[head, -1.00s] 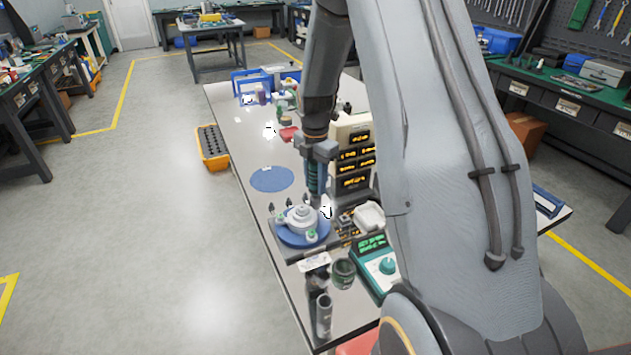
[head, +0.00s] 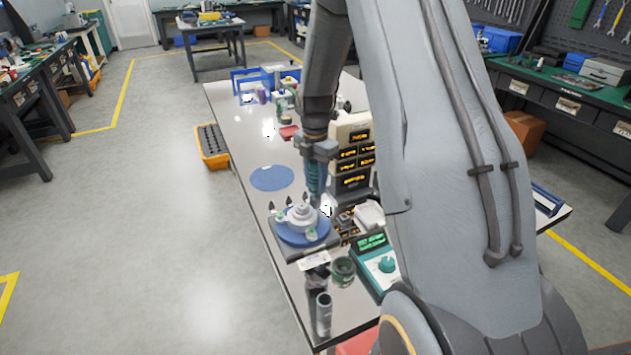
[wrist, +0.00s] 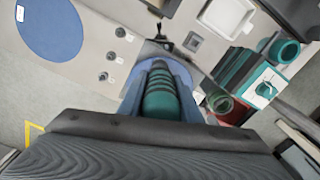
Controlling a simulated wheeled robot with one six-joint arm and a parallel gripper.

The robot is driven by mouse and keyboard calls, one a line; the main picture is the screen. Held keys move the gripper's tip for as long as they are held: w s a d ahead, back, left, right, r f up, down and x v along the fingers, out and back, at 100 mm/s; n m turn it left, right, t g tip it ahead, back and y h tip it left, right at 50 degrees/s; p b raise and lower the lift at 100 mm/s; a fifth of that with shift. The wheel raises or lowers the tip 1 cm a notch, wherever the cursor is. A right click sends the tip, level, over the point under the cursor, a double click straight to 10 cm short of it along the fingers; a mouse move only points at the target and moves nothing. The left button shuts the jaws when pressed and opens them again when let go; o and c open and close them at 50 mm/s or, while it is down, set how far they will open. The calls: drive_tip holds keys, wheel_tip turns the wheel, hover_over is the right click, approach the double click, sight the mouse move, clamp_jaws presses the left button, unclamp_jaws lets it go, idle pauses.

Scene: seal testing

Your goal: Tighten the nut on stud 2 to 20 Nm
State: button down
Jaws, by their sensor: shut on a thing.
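My gripper (head: 315,182) is shut on a teal-green, ribbed driver tool (head: 314,176), held roughly upright. In the wrist view the tool (wrist: 160,98) fills the space between the jaws. The tool is over the rear right part of the housing. Small green nuts (head: 311,233) show on the front and left of the flange. The tool's lower end and the nut under it are hidden, so I cannot tell whether they touch. Stud numbers are not readable.
A teal controller (head: 387,265) with a lit display stands front right, beside a green jar (head: 343,271) and a grey tube (head: 324,312). A blue disc (head: 271,178) lies on bare table to the left.

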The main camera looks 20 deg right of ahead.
sight(316, 166)
drive_tip(key=shift+r+p, duration=1.7)
drive_tip(key=shift+r, duration=0.85)
